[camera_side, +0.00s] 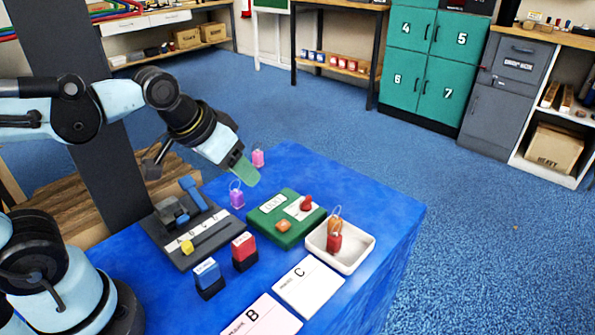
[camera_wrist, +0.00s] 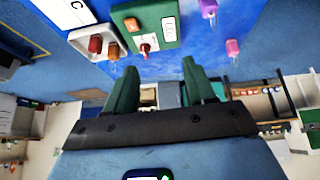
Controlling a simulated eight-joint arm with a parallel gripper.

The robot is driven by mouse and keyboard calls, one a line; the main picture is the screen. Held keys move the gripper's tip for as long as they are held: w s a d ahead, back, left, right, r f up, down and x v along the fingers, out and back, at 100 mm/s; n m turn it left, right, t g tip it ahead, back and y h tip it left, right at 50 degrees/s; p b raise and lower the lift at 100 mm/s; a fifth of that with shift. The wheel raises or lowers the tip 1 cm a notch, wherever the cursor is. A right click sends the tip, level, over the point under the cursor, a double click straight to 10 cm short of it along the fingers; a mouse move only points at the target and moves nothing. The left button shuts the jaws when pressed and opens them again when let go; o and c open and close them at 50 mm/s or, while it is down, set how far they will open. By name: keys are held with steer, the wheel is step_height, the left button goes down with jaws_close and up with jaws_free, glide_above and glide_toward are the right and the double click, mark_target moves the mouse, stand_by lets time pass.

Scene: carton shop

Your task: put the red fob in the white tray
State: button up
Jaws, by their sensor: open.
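The white tray (camera_side: 368,246) stands on the blue table near its right edge; it also shows in the wrist view (camera_wrist: 80,35). The red fob (camera_side: 334,244) lies inside the tray, next to an orange fob (camera_side: 335,226). In the wrist view, the red fob (camera_wrist: 95,44) and orange fob (camera_wrist: 113,51) show side by side in the tray. My gripper (camera_side: 243,171) is open and empty above the back of the table, apart from the tray. Its two green fingers stand apart in the wrist view (camera_wrist: 160,72).
A green board (camera_side: 279,239) with a red knob lies left of the tray. A purple fob (camera_side: 237,198) and pink fob (camera_side: 258,158) stand farther back. A grey rack (camera_side: 205,246), blue and red stamps, and cards B and C (camera_side: 309,285) occupy the front.

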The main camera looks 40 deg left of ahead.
steer(key=shift+s+a+f+t, duration=0.6)
steer(key=shift+s+a+f, duration=0.05)
steer(key=shift+s+a, duration=0.3)
stand_by(0.7)
